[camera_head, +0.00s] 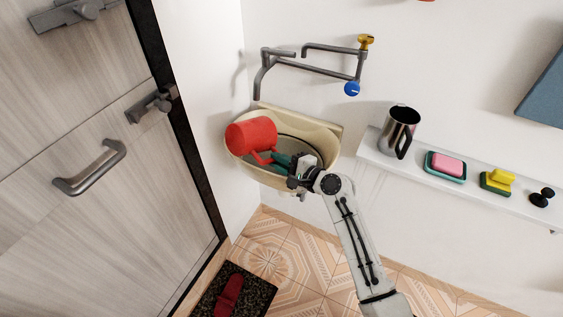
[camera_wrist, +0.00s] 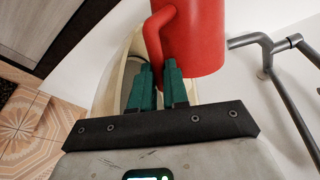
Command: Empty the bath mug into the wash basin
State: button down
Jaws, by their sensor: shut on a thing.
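A red bath mug (camera_head: 250,134) is tilted on its side above the left part of the cream wash basin (camera_head: 332,156). My gripper (camera_head: 272,161) reaches in from the right and is shut on the mug's handle. In the wrist view, the green fingers (camera_wrist: 158,84) close around the lower end of the handle of the red mug (camera_wrist: 205,40). The inside of the mug is hidden, so I cannot tell what it holds. The basin (camera_wrist: 112,85) shows partly behind the fingers.
A grey pipe tap (camera_head: 310,66) with a blue knob (camera_head: 352,89) is on the wall above the basin. A shelf (camera_head: 465,187) at right carries a metal mug (camera_head: 398,131), a pink soap (camera_head: 447,165) and a yellow item (camera_head: 499,178). A door (camera_head: 80,130) stands left.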

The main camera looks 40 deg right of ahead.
aim_at(268, 160)
jog(key=r+n+h, duration=0.1)
jog(key=n, duration=0.2)
jog(key=a+r+n+h, duration=0.1)
jog(key=n, duration=0.2)
jog(key=a+r+n+h, duration=0.1)
jog(key=n, duration=0.2)
jog(key=shift+a+r+n, duration=0.1)
jog(key=shift+a+n, duration=0.15)
jog(key=shift+n, duration=0.15)
jog(key=n+b, duration=0.1)
jog(key=n, duration=0.1)
jog(key=n+b, duration=0.1)
jog(key=n, duration=0.1)
jog(key=n+h+b, duration=0.1)
jog(key=n, duration=0.1)
jog(key=shift+a+r+t+b, duration=0.15)
jog(key=shift+a+t+b, duration=0.15)
jog(key=shift+a+t, duration=0.1)
jog(key=n+b, duration=0.2)
jog(key=n, duration=0.1)
jog(key=shift+a+r+t+h, duration=0.1)
jog(key=shift+a+t+h, duration=0.2)
jog(key=shift+a+t, duration=0.1)
jog(key=shift+r, duration=0.1)
